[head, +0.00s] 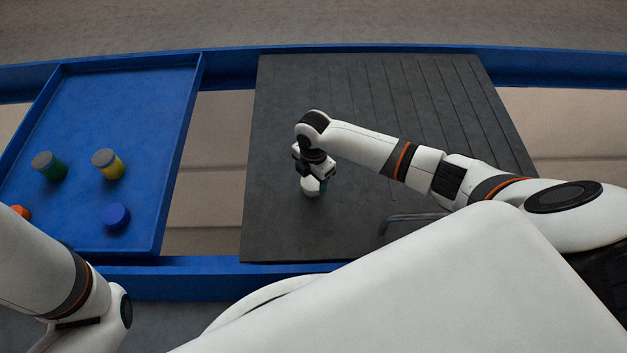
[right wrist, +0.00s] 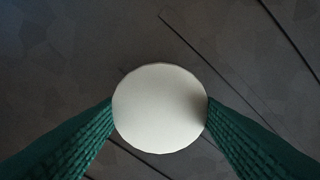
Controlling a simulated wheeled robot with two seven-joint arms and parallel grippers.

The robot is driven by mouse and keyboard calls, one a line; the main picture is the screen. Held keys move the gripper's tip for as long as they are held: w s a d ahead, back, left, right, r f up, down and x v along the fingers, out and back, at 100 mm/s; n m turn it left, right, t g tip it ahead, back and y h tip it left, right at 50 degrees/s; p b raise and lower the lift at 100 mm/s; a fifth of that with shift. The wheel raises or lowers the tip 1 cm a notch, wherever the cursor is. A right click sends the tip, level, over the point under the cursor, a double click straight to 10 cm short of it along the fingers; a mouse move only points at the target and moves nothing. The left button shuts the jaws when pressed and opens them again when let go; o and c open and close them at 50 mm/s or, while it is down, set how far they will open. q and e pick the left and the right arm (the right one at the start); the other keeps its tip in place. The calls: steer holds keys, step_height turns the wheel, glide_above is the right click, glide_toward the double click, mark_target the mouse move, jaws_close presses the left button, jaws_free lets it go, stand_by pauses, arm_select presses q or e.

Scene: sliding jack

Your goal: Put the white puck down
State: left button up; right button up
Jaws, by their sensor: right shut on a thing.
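The white puck (head: 310,187) is over the left part of the dark grey grooved board. It fills the middle of the right wrist view (right wrist: 160,108) as a round white disc. My right gripper (head: 316,186) is shut on it, with a green ribbed finger touching each side. I cannot tell whether the puck touches the board or hangs just above it. My left arm shows at the lower left, but its gripper is out of view.
The dark board (head: 275,110) has a metal handle (head: 408,217) near its front. Left of it, a blue tray (head: 150,85) holds a green cylinder (head: 50,170), a yellow cylinder (head: 112,168), a blue puck (head: 116,216) and an orange piece (head: 20,212). The board around the puck is clear.

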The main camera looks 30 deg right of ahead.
steer(key=shift+f, duration=0.1)
steer(key=shift+f, duration=0.1)
steer(key=o, duration=1.1)
steer(key=shift+c, duration=0.2)
